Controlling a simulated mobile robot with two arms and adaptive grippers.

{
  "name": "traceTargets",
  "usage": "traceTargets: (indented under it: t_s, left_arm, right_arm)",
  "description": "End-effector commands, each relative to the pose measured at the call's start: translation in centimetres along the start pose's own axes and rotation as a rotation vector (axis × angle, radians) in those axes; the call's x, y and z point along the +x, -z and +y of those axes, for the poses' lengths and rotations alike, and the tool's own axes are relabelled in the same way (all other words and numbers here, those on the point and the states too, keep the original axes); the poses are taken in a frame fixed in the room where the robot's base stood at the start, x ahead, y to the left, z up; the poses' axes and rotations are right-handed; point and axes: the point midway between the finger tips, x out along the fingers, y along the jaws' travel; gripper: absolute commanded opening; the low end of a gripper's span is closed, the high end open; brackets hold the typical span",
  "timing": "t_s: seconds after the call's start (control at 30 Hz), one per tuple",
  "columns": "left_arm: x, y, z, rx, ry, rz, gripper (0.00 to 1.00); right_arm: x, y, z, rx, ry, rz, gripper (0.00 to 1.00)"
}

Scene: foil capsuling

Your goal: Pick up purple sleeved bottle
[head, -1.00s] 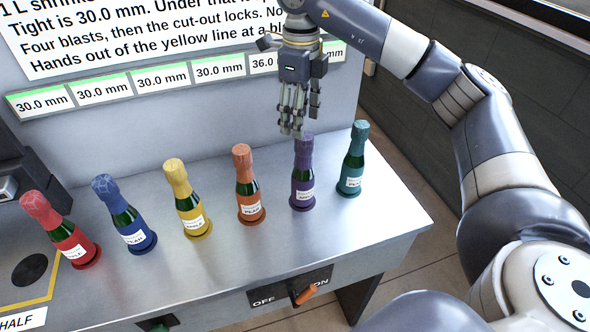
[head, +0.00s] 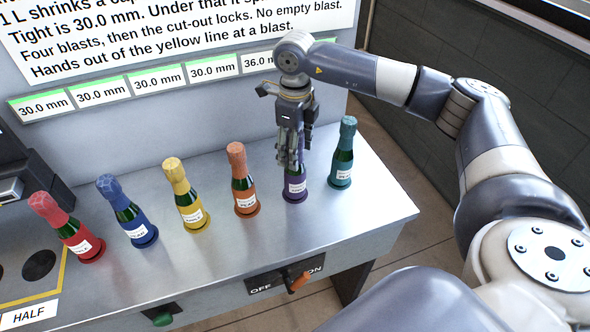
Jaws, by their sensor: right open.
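The purple sleeved bottle (head: 296,189) stands upright on the steel bench, between the orange and teal ones. Its white label and purple base show; its neck and top are hidden behind my right gripper (head: 290,160). That gripper points down over the bottle's upper part with its fingers open. I cannot tell whether the fingers touch the bottle. My left gripper is not in view.
The orange bottle (head: 242,182) stands close on the left and the teal bottle (head: 343,155) close on the right. Yellow (head: 185,195), blue (head: 128,213) and red (head: 67,229) bottles stand further left. The bench front (head: 330,222) is clear. An OFF/ON switch (head: 299,282) is on the front panel.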

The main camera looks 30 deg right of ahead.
Motion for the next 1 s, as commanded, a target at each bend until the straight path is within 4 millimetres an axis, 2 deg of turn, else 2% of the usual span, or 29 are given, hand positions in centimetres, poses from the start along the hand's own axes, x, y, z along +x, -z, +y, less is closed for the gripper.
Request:
traceTargets:
  t_s: [0.03,0.2,0.27,0.73,1.0]
  left_arm:
    - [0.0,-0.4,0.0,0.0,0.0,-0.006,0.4]
    - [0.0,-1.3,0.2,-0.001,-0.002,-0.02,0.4]
    - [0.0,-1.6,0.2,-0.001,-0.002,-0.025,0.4]
    - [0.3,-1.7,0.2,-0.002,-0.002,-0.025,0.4]
    - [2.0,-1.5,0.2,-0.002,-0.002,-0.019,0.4]
  right_arm:
    - [0.0,0.0,0.0,0.0,0.0,0.0,0.5]
    - [0.0,0.0,0.0,0.0,0.0,0.0,0.11]
    - [0.0,0.0,0.0,0.0,0.0,0.0,0.0]
    - [-0.4,-0.1,0.0,0.0,0.001,-0.004,0.0]
    - [-2.8,-0.2,-0.1,0.0,0.003,-0.007,0.0]
